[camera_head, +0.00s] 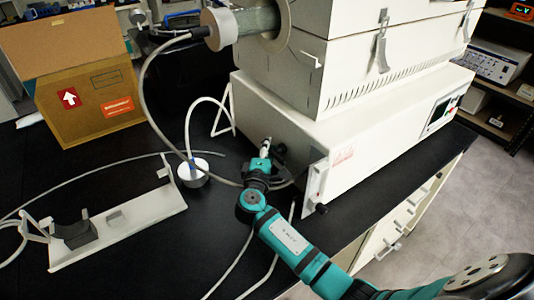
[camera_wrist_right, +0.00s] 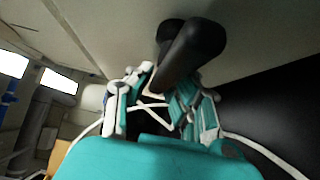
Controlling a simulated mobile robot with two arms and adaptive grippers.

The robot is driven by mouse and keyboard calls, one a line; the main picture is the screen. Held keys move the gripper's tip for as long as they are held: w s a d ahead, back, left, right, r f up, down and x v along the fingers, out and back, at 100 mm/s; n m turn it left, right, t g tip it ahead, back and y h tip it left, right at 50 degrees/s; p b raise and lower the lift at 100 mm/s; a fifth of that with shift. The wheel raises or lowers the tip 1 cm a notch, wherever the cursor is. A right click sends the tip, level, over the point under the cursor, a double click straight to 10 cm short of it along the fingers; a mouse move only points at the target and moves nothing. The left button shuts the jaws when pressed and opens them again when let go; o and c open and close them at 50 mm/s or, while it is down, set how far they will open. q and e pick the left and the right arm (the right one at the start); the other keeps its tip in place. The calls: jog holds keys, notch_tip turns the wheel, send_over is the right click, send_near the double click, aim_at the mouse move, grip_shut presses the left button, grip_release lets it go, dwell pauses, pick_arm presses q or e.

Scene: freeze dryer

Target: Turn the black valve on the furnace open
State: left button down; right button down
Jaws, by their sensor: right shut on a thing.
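The furnace (camera_head: 345,130) is a large cream box on the black bench. The black valve (camera_head: 280,149) sticks out low on its left side, partly hidden by my gripper. In the right wrist view the black valve handle (camera_wrist_right: 192,52) is large, rounded and elongated, just beyond the fingers. My right gripper (camera_head: 264,158) is at the valve, close to the furnace wall. Its fingers (camera_wrist_right: 155,88) are closed on the valve handle; the exact contact is partly hidden. My left gripper is in neither view.
A flowmeter panel with a black knob (camera_head: 321,209) stands at the furnace's front left corner. Tubes run over the bench near my right arm. A round white-topped fitting (camera_head: 193,176), a white stand (camera_head: 130,226) and a cardboard box (camera_head: 85,95) lie to the left.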

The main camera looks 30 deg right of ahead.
dwell(0.3)
jog(key=c, duration=1.2)
grip_release()
jog(key=shift+d, duration=0.1)
jog(key=v, duration=1.2)
jog(key=shift+r, duration=0.1)
